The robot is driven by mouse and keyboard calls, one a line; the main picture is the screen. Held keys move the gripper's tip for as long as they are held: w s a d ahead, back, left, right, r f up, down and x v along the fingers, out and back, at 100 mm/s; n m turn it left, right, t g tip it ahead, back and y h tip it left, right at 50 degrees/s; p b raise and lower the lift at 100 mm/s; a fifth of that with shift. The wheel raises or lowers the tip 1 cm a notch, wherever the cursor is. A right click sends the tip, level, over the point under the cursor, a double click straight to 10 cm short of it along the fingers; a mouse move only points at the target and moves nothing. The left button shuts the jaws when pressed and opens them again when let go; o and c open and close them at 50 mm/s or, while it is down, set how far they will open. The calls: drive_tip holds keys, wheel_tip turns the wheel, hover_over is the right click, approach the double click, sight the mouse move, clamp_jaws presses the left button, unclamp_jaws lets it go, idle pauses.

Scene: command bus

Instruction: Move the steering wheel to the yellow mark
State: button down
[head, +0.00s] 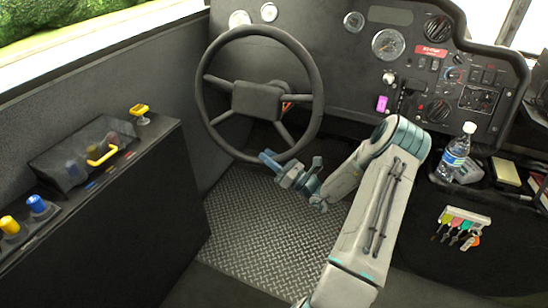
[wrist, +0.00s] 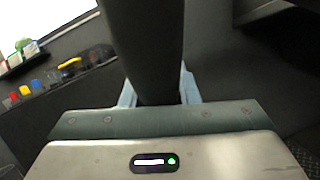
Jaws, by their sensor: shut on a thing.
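The black steering wheel (head: 257,100) stands in front of the dashboard in the head view, with its spokes running from a squarish hub to the round rim. My gripper (head: 274,163) is at the lower right part of the rim. In the wrist view the dark rim (wrist: 143,50) runs between the two light blue fingers of my gripper (wrist: 157,92), which is shut on it. I cannot make out a yellow mark on or beside the wheel. A small orange-red spot shows just right of the hub.
A left side console (head: 150,150) carries a yellow handle (head: 102,154), yellow and blue knobs and a yellow-topped lever (head: 140,112). A water bottle (head: 457,150) stands on the right ledge. The dashboard (head: 340,75) lies behind the wheel. The metal-plate floor (head: 245,225) below is clear.

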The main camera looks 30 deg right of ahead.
drive_tip(key=c, duration=1.1)
unclamp_jaws()
drive_tip(key=shift+s+d, duration=0.1)
drive_tip(key=p+v, duration=0.2)
drive_tip(key=v, duration=1.1)
drive_tip(key=shift+s+d+f, duration=0.1)
drive_tip(key=shift+s+f, duration=0.1)
drive_tip(key=shift+s, duration=0.05)
drive_tip(key=shift+r, duration=0.1)
